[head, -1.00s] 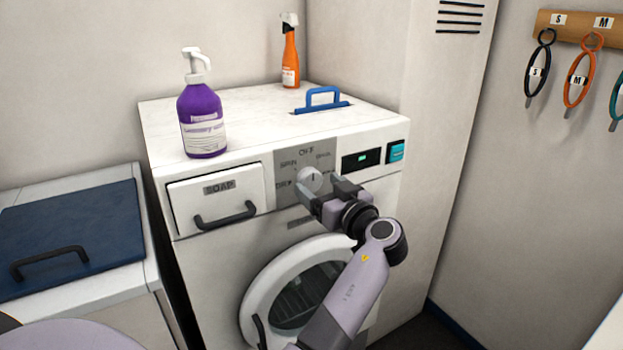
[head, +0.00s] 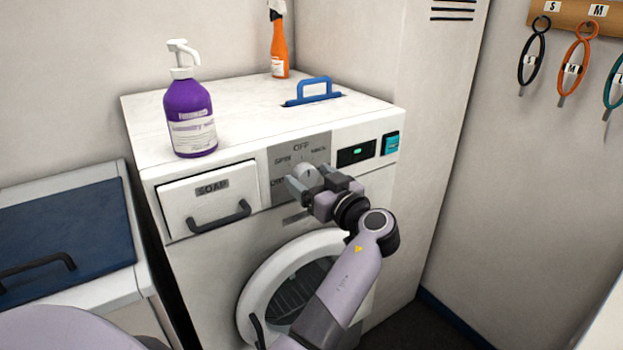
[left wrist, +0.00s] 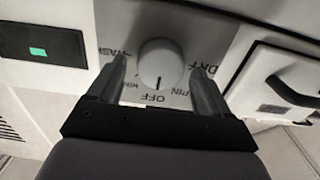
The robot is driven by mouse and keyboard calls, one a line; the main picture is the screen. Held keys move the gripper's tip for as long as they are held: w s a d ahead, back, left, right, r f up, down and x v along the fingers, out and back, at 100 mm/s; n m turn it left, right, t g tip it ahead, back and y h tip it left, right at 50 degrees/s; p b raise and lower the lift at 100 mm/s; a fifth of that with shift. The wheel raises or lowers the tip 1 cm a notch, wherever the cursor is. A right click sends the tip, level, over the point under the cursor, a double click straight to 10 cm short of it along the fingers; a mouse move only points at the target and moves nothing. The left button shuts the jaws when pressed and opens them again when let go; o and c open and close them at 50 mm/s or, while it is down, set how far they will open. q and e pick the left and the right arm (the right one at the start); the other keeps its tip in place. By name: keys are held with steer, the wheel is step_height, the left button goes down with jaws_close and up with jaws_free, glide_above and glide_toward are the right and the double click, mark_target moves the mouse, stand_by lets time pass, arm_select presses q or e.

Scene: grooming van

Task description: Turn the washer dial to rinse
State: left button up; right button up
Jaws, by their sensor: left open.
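The washer (head: 235,270) is white, with a grey dial panel and a round white dial (head: 307,177) on its front. In the left wrist view the dial (left wrist: 160,66) appears upside down, its dark mark pointing at OFF. SPIN, DRY and WASH labels are around it, partly covered. Another label beside OFF is too covered to read surely. My left gripper (head: 306,186) is at the dial. In the left wrist view its open fingers (left wrist: 158,72) stand on either side of the dial, with gaps visible. My right gripper is not in view.
A soap drawer (head: 212,197) is left of the dial; a display (head: 356,153) and teal button (head: 390,143) are right. The round door (head: 262,275) is below. A purple pump bottle (head: 190,118) and orange spray bottle (head: 279,50) stand on top. A blue-lidded unit (head: 65,235) is left.

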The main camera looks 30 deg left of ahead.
arm_select(q)
steer(key=c, duration=1)
steer(key=shift+m, duration=0.3)
steer(key=shift+m+b, duration=0.4)
steer(key=shift+m, duration=0.2)
steer(key=shift+w+m, duration=0.1)
steer(key=shift+m, duration=3.4)
steer(key=shift+w, duration=0.1)
